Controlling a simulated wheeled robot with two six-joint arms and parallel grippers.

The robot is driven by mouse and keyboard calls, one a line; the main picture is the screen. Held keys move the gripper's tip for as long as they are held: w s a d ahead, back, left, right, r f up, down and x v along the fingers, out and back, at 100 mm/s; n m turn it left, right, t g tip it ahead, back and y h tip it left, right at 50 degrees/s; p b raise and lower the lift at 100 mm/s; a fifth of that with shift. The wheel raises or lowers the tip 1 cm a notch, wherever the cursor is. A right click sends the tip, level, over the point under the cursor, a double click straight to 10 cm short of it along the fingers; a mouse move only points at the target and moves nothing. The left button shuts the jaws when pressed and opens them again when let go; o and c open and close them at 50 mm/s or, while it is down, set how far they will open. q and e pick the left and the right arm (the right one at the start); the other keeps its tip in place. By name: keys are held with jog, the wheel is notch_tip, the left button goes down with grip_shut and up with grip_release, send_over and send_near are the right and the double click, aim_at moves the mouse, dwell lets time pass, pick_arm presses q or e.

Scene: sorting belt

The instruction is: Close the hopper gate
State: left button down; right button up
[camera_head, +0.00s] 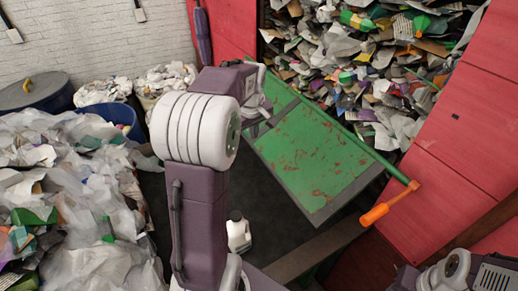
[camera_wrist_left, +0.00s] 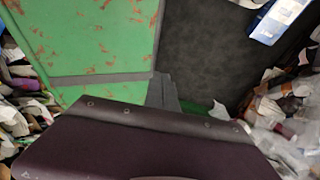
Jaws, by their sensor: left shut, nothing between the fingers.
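The hopper gate (camera_head: 318,155) is a green, rust-spotted panel that slopes down from the hopper opening, tilted away from it. A green bar with an orange handle (camera_head: 388,204) runs along its right side. My left gripper (camera_head: 266,124) is at the gate's left edge, partly hidden behind my own wrist. In the left wrist view the gate (camera_wrist_left: 85,40) fills the upper left, and my shut, empty left gripper (camera_wrist_left: 163,88) lies beside its edge. Whether they touch I cannot tell. My right gripper is out of view; only part of that arm shows at bottom right.
Mixed paper and plastic waste (camera_head: 375,60) fills the hopper opening between red walls (camera_head: 455,165). Bags of waste (camera_head: 70,190) lie at left, near a blue bin (camera_head: 120,112). A white jug (camera_head: 238,233) stands on the dark floor below the gate.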

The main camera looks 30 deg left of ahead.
pick_arm(q)
jog(key=p, duration=0.2)
send_near(259, 156)
jog(key=p+x, duration=0.1)
jog(key=x, duration=0.5)
jog(key=shift+w+a, duration=0.15)
jog(key=shift+w, duration=0.05)
jog(key=shift+s, duration=0.15)
